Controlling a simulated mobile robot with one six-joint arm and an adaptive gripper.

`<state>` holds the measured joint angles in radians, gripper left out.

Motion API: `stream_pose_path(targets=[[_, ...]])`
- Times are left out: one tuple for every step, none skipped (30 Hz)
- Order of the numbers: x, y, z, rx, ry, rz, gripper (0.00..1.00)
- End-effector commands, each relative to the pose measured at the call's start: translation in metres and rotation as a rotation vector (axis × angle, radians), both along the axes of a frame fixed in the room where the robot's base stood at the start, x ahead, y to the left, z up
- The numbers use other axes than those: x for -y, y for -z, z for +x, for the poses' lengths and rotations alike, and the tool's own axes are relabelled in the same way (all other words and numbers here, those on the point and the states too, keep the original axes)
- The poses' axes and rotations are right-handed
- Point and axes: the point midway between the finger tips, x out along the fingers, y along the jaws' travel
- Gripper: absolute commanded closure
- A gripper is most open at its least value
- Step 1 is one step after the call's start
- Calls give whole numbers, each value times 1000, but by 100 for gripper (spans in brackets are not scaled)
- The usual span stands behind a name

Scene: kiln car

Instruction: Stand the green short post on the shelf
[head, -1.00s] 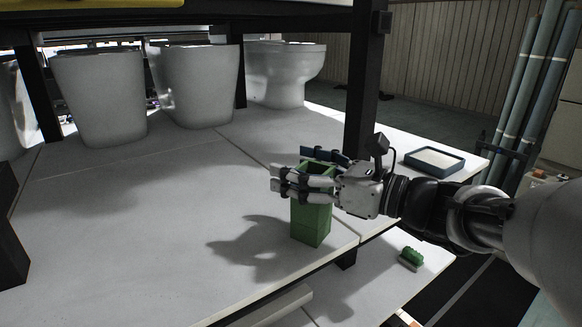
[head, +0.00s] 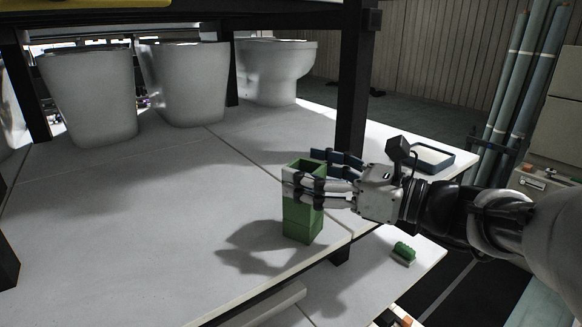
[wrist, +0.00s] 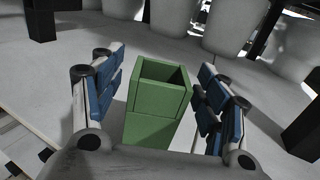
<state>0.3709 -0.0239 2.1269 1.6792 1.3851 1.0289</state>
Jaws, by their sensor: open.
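The green short post (head: 302,222) is a square, hollow, open-topped block with a seam across its side. It stands upright on the pale shelf (head: 120,240), near the front right edge. In the wrist view the post (wrist: 152,132) stands between the blue-padded fingers, with a visible gap on each side. My gripper (head: 302,167) is open, its fingers on either side of the post's upper part. The near fingers hide some of the post in the head view.
White toilet bowls (head: 188,85) stand farther back on the shelf. A black upright (head: 352,90) rises behind my gripper. A blue-rimmed tray (head: 430,158) lies at right, and a green brush-like object (head: 403,252) sits on the lower board. The shelf's left middle is clear.

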Motion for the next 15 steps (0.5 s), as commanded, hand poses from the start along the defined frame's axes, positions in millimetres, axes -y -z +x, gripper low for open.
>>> stream_pose_path(targets=[[2, 0, -1, 0, 1, 0, 32], [3, 0, -2, 0, 1, 0, 32], [5, 0, -3, 0, 1, 0, 32], [6, 0, -3, -1, 1, -1, 32], [7, 0, -4, 0, 1, -1, 32], [8, 0, -5, 0, 1, -1, 32], [9, 0, -5, 0, 1, -1, 32], [10, 0, -6, 0, 1, -1, 32], [11, 0, -7, 1, 1, -1, 32], [13, 0, -8, 1, 1, -1, 32], [14, 0, -8, 1, 1, -1, 32], [15, 0, -9, 1, 1, -1, 32], [16, 0, -10, 1, 1, -1, 32], [17, 0, -10, 1, 1, -1, 32], [18, 0, -11, 1, 2, -1, 32]])
